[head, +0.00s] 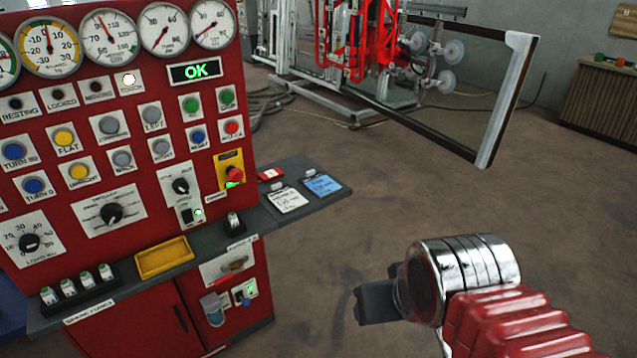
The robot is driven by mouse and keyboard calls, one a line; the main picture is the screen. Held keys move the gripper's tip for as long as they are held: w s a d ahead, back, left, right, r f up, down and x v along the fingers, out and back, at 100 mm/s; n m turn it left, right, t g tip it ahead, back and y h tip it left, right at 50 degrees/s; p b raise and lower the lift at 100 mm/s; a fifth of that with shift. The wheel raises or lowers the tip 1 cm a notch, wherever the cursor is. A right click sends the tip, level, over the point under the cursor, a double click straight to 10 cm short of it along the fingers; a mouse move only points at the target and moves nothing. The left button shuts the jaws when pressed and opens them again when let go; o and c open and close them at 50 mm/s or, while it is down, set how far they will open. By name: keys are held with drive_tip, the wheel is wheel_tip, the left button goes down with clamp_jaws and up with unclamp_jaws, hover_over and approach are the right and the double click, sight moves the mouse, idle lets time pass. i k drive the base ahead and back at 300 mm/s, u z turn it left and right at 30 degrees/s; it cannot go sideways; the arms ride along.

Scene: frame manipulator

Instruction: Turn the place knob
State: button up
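The red control panel (140,170) fills the left side of the head view. Its front carries three black rotary knobs on white plates: a lower left knob (29,243) with a number scale, a middle knob (112,213) on a wide plate, and a right knob (181,185). The small lettering is too blurred to tell which one is the place knob. My gripper (376,302) is at the lower right, a dark block beyond my silver wrist and red sleeve. It is well apart from the panel and touches nothing. My wrist hides part of it, so its opening does not show.
Round gauges (163,29) and a green "OK" display (195,71) sit above many buttons. A red emergency button (233,174) is at the right edge. A grey shelf (275,200) juts out below, with a yellow tray (164,258). Open floor (330,230) lies between panel and gripper.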

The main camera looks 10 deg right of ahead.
sight(110, 213)
drive_tip(key=u, duration=0.2)
drive_tip(key=k, duration=0.6)
drive_tip(key=u, duration=0.55)
drive_tip(key=k, duration=0.7)
drive_tip(key=u, duration=0.65)
drive_tip(key=i, duration=1.75)
drive_tip(key=z, duration=0.45)
